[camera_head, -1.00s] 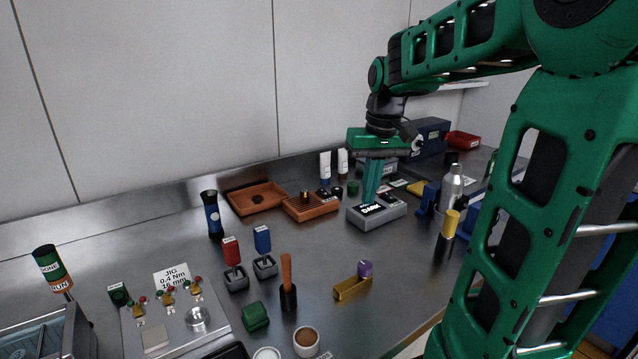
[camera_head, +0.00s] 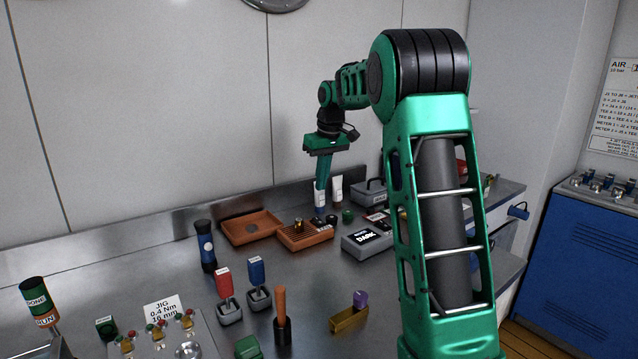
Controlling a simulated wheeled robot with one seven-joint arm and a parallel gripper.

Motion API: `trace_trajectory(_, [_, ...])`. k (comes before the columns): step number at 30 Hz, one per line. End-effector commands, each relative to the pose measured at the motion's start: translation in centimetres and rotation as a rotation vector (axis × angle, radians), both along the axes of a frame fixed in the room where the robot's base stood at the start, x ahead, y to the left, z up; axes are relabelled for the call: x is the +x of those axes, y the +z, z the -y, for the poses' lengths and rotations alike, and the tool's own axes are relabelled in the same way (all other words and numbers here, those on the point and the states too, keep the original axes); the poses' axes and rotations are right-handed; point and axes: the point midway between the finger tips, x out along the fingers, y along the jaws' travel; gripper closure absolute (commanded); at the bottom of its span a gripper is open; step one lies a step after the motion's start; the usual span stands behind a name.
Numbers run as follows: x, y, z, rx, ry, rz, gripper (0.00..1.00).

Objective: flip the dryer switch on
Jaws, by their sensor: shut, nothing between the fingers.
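My gripper (camera_head: 320,188) hangs fingers down over the back of the steel bench. Its teal fingers are together and hold nothing. They overlap a small white tube (camera_head: 319,200) in the picture, and I cannot tell whether they touch it. No switch labelled as a dryer switch can be made out. A blue cabinet (camera_head: 570,262) stands at the right, with a row of small fittings (camera_head: 600,186) on its top. They are too small to tell whether one is the switch. An AIR sign (camera_head: 617,108) hangs on the wall above it.
A grey box with a DARK display (camera_head: 368,238), an orange tray (camera_head: 250,228) and an orange slotted block (camera_head: 304,236) stand near my gripper. Red-topped (camera_head: 225,285) and blue-topped (camera_head: 257,275) tools stand in front. My arm hides part of the bench's right side.

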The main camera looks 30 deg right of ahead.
Motion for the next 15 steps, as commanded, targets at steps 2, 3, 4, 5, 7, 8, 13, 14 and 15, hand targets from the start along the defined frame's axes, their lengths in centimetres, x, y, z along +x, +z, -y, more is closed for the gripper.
trace_trajectory(2, [0.2, -1.6, -0.1, 0.001, 0.000, -0.004, 1.00])
trace_trajectory(3, [0.4, -2.3, -0.1, 0.000, 0.000, -0.004, 1.00])
trace_trajectory(4, [0.5, -2.9, -0.1, 0.001, 0.000, -0.003, 1.00])
trace_trajectory(5, [0.6, -3.5, -0.1, 0.001, 0.000, -0.004, 1.00])
trace_trajectory(7, [0.9, -4.8, -0.1, 0.000, -0.001, -0.003, 1.00])
trace_trajectory(8, [1.0, -5.3, -0.1, 0.001, -0.001, -0.004, 1.00])
trace_trajectory(13, [1.6, -8.0, -0.1, 0.000, 0.000, -0.003, 1.00])
trace_trajectory(14, [1.7, -8.4, -0.1, 0.000, 0.000, -0.003, 1.00])
trace_trajectory(15, [1.8, -8.9, -0.1, 0.000, 0.000, -0.002, 1.00])
